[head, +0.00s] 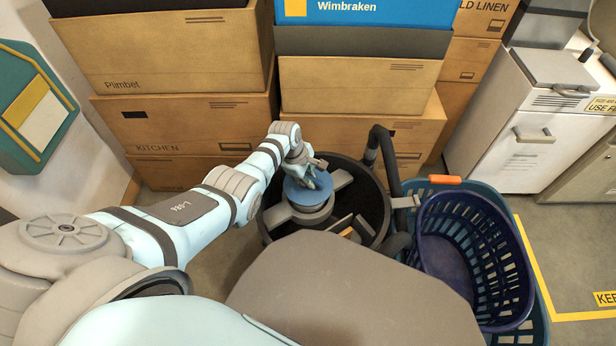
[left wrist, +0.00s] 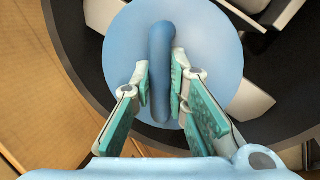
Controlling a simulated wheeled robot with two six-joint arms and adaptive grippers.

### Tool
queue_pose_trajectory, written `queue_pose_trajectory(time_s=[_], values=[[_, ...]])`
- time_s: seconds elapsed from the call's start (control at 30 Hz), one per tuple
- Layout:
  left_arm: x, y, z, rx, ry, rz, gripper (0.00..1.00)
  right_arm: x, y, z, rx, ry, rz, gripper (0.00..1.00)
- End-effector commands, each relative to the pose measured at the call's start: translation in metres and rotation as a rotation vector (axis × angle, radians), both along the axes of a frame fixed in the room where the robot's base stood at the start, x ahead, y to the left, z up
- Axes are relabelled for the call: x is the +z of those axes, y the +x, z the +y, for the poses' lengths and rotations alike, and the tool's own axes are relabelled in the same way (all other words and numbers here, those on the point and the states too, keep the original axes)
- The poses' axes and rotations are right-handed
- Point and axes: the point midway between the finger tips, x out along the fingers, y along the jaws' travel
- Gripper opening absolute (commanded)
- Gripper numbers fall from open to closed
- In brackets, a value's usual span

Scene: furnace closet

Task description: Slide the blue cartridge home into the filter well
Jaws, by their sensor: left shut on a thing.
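The blue cartridge (head: 297,193) has a round blue top disc with a raised bar handle. My left gripper (head: 308,178) is shut on it from above. In the left wrist view, the fingers (left wrist: 160,88) stand on both sides of the bar handle (left wrist: 160,55), with the disc (left wrist: 215,45) below. The cartridge is over the middle of a round black housing, at a grey collar with spokes, which looks like the filter well (head: 312,218). The disc covers the collar's opening, so I cannot tell how deep the cartridge sits. My right gripper is out of view.
A black hose or pipe (head: 385,155) rises at the housing's right side. Dark blue and teal baskets (head: 470,250) stand right of it. Cardboard boxes (head: 205,125) are stacked close behind. A white cabinet (head: 520,130) stands at the back right.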

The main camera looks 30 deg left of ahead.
Motion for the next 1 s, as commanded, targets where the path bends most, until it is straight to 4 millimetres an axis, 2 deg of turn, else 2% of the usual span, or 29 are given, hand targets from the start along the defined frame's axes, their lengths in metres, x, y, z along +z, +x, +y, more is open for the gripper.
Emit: queue_pose_trajectory(time_s=[0.47, 1.0], values=[[0.001, 0.001, 0.0, 0.0, 0.0, -0.001, 0.0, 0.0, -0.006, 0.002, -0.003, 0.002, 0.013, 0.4], [-0.012, 0.001, 0.0, 0.0, 0.0, -0.001, 0.0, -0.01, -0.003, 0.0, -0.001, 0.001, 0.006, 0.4]])
